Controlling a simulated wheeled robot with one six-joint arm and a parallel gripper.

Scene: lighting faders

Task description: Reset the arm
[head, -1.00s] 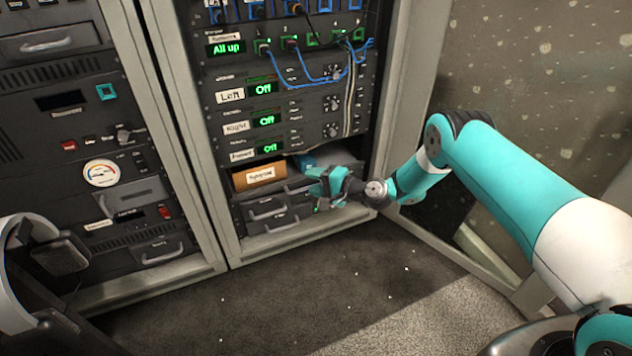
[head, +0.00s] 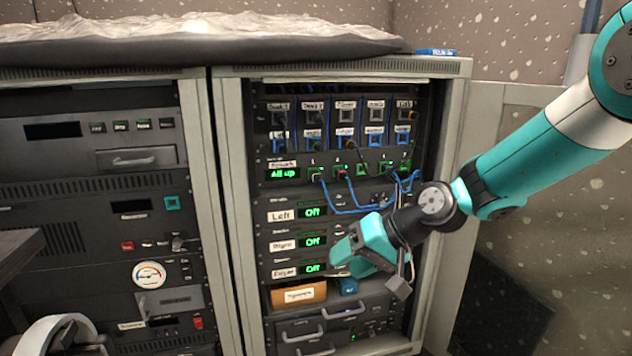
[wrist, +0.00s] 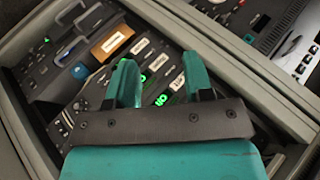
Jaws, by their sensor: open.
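My teal arm (head: 540,145) reaches in from the right in the head view. My gripper (head: 338,262) is in front of the right-hand rack, by the lower units with green "Off" displays. In the wrist view my gripper (wrist: 158,80) has its two teal fingers apart with nothing held between them. The rack's labelled units and green displays show beyond the fingers. I cannot tell whether the fingers touch the rack front. My gripper and forearm hide part of the lower right of these units.
The open rack (head: 232,200) has blue cables (head: 350,209) looping across its front. A brown labelled box (head: 299,294) and a blue item (head: 348,286) sit on a low shelf. A second rack (head: 95,215) stands left, with headphones (head: 62,335) in front. A rack door (head: 500,120) stands right.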

